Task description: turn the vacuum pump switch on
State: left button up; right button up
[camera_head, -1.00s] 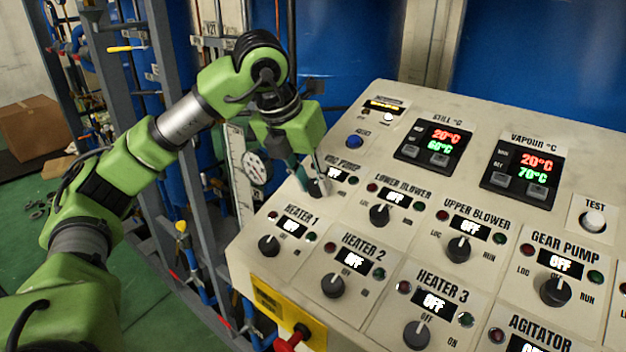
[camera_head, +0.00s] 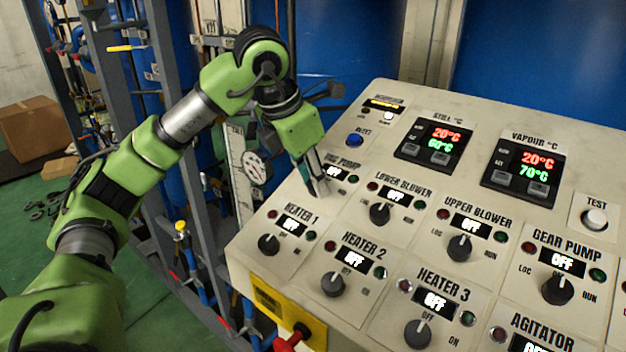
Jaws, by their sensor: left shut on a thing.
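The control panel (camera_head: 345,110) is pale and sloped, with rows of black knobs. My left gripper (camera_head: 317,188) reaches down to the panel's upper left, at the vacuum pump section. It is shut on the vacuum pump switch, whose knob is mostly hidden by the fingers. The vacuum pump label and its small display (camera_head: 336,173) are partly covered by the gripper; the display appears to read OFF. My right gripper is out of view.
A round gauge (camera_head: 256,169) and pipe frame stand left of the panel.

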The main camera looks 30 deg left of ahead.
pick_arm(q)
jog(key=m, duration=0.6)
jog(key=shift+m, duration=0.4)
dwell(0.3)
jog(key=o, duration=1.1)
jog(key=shift+r, duration=0.15)
jog(key=v, duration=1.1)
jog(key=shift+r, duration=0.4)
